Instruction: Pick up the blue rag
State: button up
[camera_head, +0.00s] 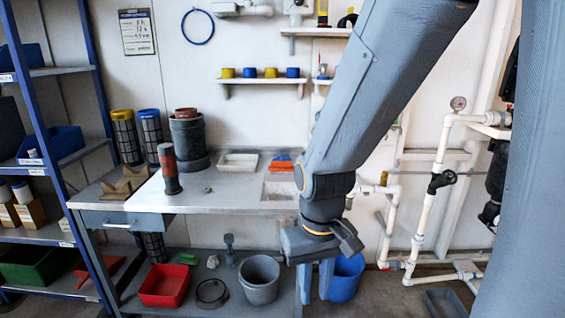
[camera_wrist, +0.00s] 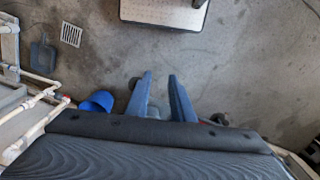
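A small blue patch (camera_head: 282,157) lies on top of an orange item at the back of the metal workbench (camera_head: 225,200), left of my arm. It may be the blue rag, but it is too small to tell. No rag is clear in the wrist view. My gripper (camera_head: 316,298) hangs low, in front of the bench's right end and left of the blue bucket (camera_head: 346,278). In the wrist view its two fingers (camera_wrist: 160,76) stand apart with nothing between them and bare floor beyond.
White pipes (camera_head: 430,195) stand at right. A floor drain (camera_wrist: 70,35) and open floor show.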

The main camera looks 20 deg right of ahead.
aim_at(281, 157)
jog(key=k, duration=0.65)
jog(key=z, duration=0.55)
jog(key=i, duration=0.85)
jog(key=z, duration=0.45)
jog(key=i, duration=0.85)
jog(key=u, duration=0.65)
jog(key=i, duration=0.7)
jog(key=u, duration=0.5)
